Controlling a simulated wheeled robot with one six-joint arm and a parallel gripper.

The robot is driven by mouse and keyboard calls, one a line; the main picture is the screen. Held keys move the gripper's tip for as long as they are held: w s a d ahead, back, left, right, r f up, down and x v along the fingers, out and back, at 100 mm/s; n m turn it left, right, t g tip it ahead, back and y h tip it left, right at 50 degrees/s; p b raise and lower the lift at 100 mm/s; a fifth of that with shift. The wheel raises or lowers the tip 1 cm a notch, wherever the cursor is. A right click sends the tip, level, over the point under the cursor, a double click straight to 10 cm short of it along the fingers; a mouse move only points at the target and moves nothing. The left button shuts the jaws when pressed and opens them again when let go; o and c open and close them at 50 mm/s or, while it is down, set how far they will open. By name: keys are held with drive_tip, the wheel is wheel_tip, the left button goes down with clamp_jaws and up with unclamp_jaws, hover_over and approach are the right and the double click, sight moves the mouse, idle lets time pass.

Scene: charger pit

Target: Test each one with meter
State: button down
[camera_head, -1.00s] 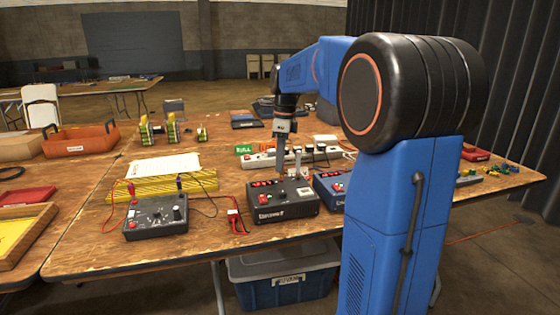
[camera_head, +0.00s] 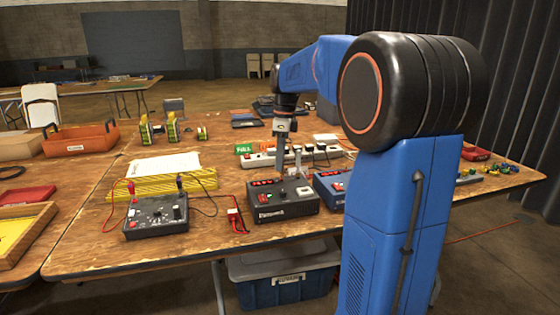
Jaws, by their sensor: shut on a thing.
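My gripper (camera_head: 290,172) hangs over the dark charger box (camera_head: 284,209), its fingertips at the box's top. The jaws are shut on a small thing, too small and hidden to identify. The charger has red lit displays and a pale label on its front. A second charger with a blue case (camera_head: 329,186) stands to its right, partly hidden by my arm. A dark box with knobs and leads (camera_head: 157,218), which looks like the meter, stands to the left. Red and dark leads rise from it beside a yellow block (camera_head: 178,184).
A power strip (camera_head: 262,159) with plugs lies behind the chargers, next to a green sign (camera_head: 244,149). An orange bin (camera_head: 78,138) and a red tray (camera_head: 28,196) stand at left. A small red-white item (camera_head: 234,216) on a red lead lies between meter and charger.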

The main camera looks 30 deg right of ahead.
drive_tip(key=shift+f, duration=0.9)
idle(1.4)
drive_tip(key=c, duration=1.4)
unclamp_jaws()
drive_tip(key=shift+o, duration=0.2)
drive_tip(key=shift+r, duration=0.1)
drive_tip(key=shift+r, duration=3.7)
